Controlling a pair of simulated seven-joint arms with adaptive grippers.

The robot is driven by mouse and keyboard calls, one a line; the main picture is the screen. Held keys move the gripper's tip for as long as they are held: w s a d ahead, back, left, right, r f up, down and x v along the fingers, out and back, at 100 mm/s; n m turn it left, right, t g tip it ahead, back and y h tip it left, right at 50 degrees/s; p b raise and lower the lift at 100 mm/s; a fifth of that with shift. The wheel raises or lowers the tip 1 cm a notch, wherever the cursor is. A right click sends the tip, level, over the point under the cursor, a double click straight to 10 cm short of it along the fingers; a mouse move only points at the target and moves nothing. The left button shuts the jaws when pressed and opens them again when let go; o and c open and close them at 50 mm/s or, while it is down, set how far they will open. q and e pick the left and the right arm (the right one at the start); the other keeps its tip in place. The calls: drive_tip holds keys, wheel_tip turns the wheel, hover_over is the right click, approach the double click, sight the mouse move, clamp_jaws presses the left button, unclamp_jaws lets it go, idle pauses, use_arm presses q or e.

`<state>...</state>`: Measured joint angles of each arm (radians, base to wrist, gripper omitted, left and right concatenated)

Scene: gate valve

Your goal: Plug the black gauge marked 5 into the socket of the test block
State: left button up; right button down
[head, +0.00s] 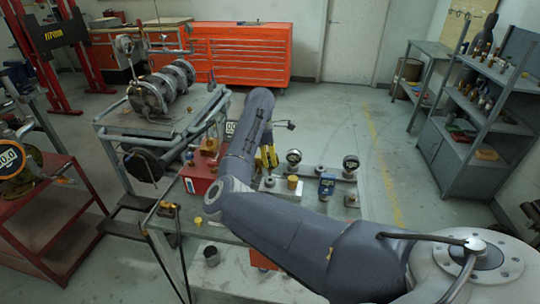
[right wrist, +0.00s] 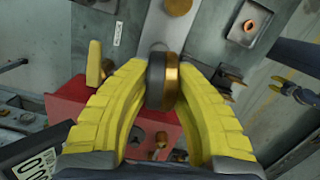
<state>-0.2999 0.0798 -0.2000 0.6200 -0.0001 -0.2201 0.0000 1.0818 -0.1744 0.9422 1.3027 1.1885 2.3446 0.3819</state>
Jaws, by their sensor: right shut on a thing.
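My right gripper (right wrist: 163,88) is shut on a small black and brass round piece (right wrist: 163,72), which I take to be the black gauge seen edge-on. Its face and any number are hidden. In the head view, the yellow fingers of my right gripper (head: 268,157) show beside my forearm, above the bench, and the held piece cannot be made out. A red block (head: 197,178), probably the test block, stands left of the gripper. In the right wrist view, the red block (right wrist: 70,108) is below and behind the fingers, apart from the held piece as far as I can tell.
A yellow-black piece (head: 168,207) lies at the bench's left edge.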

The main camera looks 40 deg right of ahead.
sight(270, 169)
drive_tip(key=shift+f, duration=0.65)
drive_tip(key=shift+f, duration=1.85)
idle(1.2)
drive_tip(key=c, duration=1.2)
unclamp_jaws()
drive_tip(key=r, duration=0.4)
drive_tip(key=a+r, duration=0.1)
drive_tip(key=r, duration=0.3)
drive_tip(key=w+r, duration=0.1)
drive_tip(key=r, duration=0.2)
drive_tip(key=shift+a+r, duration=0.2)
drive_tip(key=shift+r, duration=0.2)
